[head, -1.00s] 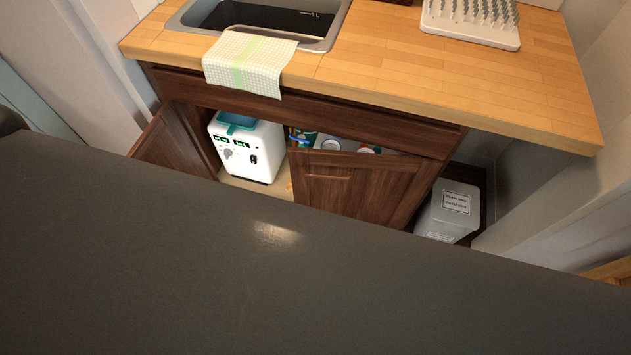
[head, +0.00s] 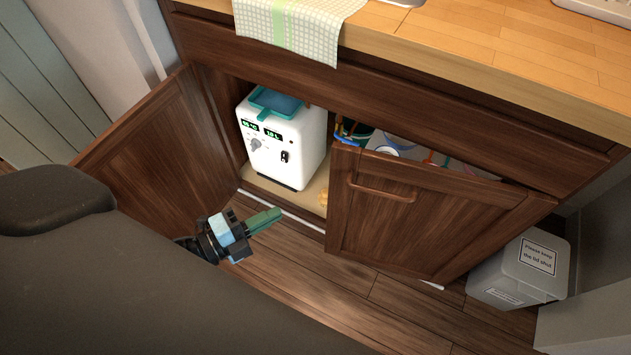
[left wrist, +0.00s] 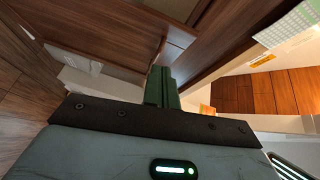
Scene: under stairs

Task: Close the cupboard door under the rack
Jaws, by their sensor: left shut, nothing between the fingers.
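The right cupboard door (head: 420,215) is brown wood with a bar handle (head: 382,192). It stands partly open, and the contents show over its top edge. It is on the side of the worktop where a corner of the white rack (head: 600,8) shows. The left cupboard door (head: 160,160) stands wide open. My left gripper (head: 264,220) has green fingers, shut and empty, in front of the open cupboard, between the two doors and apart from the right door. The fingers (left wrist: 162,88) show in the left wrist view, pointing at wooden panels. My right gripper is not in view.
A white appliance (head: 285,140) with a teal top stands inside the cupboard. A grey lidded bin (head: 520,270) stands right of the right door. A checked towel (head: 295,28) hangs over the worktop edge (head: 460,62). Bare floor (head: 340,285) lies before the doors.

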